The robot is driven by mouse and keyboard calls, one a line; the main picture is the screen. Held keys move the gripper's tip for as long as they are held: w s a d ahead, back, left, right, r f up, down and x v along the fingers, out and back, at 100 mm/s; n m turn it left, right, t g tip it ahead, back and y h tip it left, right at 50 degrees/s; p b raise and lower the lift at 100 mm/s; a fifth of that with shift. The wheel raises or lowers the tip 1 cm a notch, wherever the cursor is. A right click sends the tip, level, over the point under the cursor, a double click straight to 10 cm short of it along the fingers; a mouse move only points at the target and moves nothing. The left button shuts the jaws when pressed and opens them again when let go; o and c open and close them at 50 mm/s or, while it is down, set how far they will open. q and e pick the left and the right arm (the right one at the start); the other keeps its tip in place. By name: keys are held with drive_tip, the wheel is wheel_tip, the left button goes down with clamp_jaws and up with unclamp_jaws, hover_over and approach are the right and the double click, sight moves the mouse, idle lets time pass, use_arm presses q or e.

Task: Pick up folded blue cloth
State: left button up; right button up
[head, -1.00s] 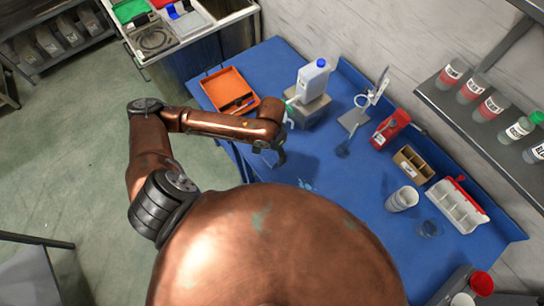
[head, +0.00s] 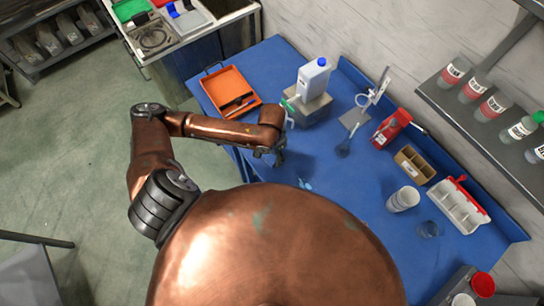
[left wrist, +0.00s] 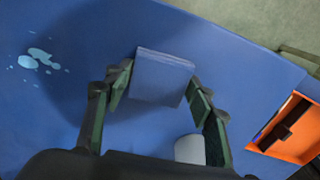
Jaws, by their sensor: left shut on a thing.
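The folded blue cloth (left wrist: 162,76) shows in the left wrist view as a small flat-sided block between the two fingers of my left gripper (left wrist: 160,90). The gripper is shut on it. A dark shadow lies on the blue table around the cloth and fingers; I cannot tell how high the cloth is. In the head view my left gripper (head: 279,157) is over the near left part of the table, and the cloth cannot be made out there. My right gripper is not in view.
A bottle shelf stands right.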

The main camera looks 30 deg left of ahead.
sight(272, 156)
use_arm(q)
drive_tip(key=shift+c, duration=0.8)
drive_tip(key=shift+r, duration=0.1)
drive_tip(key=shift+r, duration=0.35)
wheel_tip(272, 156, up, 9)
drive_tip(key=p, duration=0.1)
